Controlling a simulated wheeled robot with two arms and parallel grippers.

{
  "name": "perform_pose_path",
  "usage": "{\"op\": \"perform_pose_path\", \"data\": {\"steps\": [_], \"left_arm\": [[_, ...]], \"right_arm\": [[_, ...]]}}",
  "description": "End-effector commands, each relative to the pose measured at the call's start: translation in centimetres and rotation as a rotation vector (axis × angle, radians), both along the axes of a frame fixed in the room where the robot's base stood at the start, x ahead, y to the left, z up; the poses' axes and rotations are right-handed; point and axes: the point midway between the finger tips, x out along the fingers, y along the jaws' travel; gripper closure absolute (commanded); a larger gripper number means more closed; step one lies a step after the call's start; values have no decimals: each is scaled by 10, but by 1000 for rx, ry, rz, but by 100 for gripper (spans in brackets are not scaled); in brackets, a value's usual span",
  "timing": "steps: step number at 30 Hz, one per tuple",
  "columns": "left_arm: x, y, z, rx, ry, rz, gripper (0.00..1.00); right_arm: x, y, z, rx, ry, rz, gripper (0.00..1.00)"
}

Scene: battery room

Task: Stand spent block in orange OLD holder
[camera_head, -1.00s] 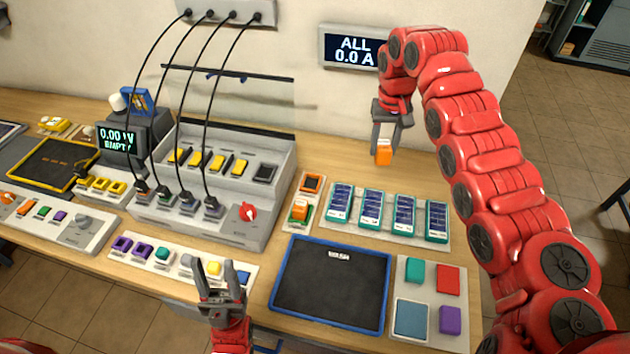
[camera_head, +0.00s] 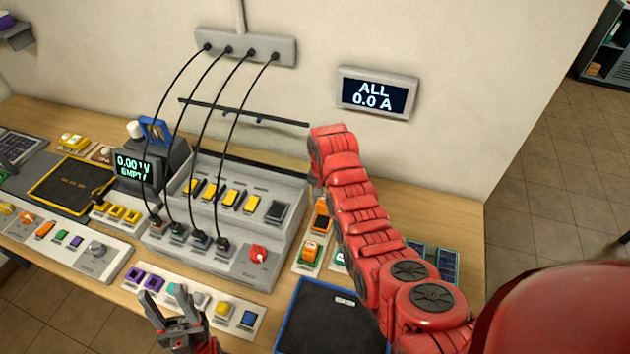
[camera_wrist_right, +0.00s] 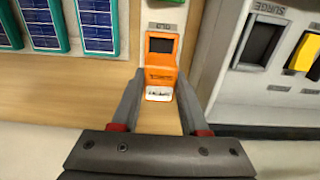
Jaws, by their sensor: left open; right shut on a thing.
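The spent block (camera_wrist_right: 160,80), orange with a pale end, is held between the fingers of my right gripper (camera_wrist_right: 158,88) in the right wrist view. The orange OLD holder (camera_wrist_right: 176,46) is just beyond it, and its dark slot shows empty. The block overlaps the holder's near edge in that view; I cannot tell whether they touch. In the head view the holder (camera_head: 321,216) is partly covered by my right arm, which hides my right gripper and the block. My left gripper (camera_head: 172,305) is open and empty, low over the front panel.
A green holder with an orange block (camera_head: 310,250) stands in front of the OLD holder. The grey charger (camera_head: 270,235) with cables is left of it. Blue cell panels (camera_wrist_right: 98,28) lie on the other side. A blue-edged mat (camera_head: 325,320) is nearer.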

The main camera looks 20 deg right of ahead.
Motion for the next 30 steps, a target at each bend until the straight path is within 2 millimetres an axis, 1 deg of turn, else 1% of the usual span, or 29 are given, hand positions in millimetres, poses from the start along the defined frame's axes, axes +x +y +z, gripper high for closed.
{"op": "perform_pose_path", "data": {"steps": [2,8,21,24,30], "left_arm": [[0,0,2,0,0,0,50],[0,0,-1,0,0,0,50],[0,0,-17,0,0,0,50],[0,0,-18,0,0,0,50],[0,0,-17,0,0,0,50]], "right_arm": [[-3,-2,-4,1,2,-9,100],[-4,-3,-14,1,2,-12,100],[-5,-3,-58,1,4,-12,100],[-5,-3,-63,1,4,-12,100],[-4,-3,-63,2,2,-12,100]]}}
